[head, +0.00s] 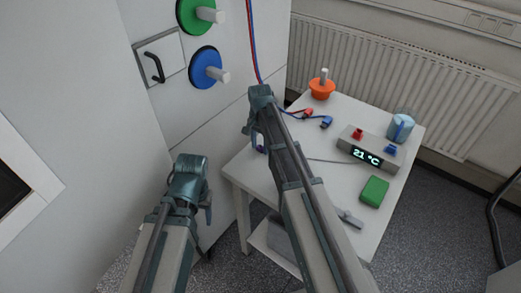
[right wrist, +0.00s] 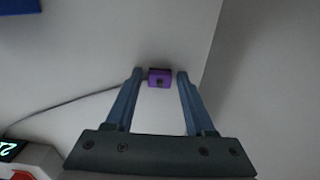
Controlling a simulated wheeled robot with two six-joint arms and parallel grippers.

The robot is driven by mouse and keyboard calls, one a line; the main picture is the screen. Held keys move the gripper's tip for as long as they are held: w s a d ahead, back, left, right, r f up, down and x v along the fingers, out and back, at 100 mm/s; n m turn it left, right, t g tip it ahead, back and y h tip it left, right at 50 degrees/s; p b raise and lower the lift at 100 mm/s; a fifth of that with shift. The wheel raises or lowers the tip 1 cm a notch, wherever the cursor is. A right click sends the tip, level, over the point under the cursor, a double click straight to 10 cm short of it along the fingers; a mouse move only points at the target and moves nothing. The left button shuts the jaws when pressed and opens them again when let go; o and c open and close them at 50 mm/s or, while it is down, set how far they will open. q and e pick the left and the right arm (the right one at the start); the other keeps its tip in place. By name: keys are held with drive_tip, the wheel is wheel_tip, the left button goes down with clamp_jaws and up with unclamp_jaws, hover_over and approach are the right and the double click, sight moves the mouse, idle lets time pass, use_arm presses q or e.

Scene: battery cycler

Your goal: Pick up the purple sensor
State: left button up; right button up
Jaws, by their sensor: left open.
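The purple sensor (right wrist: 159,77) is a small block with a grey cable in the right wrist view. It lies between the tips of my right gripper (right wrist: 160,76), with a gap on each side. My right gripper is open. In the head view, my right gripper (head: 256,132) is over the table's left edge and hides most of the sensor; a bit of purple (head: 262,149) shows just below it. My left gripper (head: 207,195) is open, low and left of the table, and holds nothing that I can see.
The white table (head: 330,120) holds a grey temperature display box (head: 375,143) reading 21 °C, a green block (head: 374,191), a blue mug (head: 400,127) and an orange piece (head: 322,88). Red and blue leads lie near the back. A white cabinet (head: 225,110) stands close on the left.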

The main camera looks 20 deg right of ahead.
sight(260, 148)
clamp_jaws()
wheel_tip(260, 148, up, 10)
drive_tip(key=p, duration=1)
drive_tip(key=s+d+r+p, duration=0.3)
drive_tip(key=s, duration=0.7)
drive_tip(key=s+d+r+p, duration=0.3)
drive_tip(key=s, duration=0.7)
drive_tip(key=shift+s, duration=0.3)
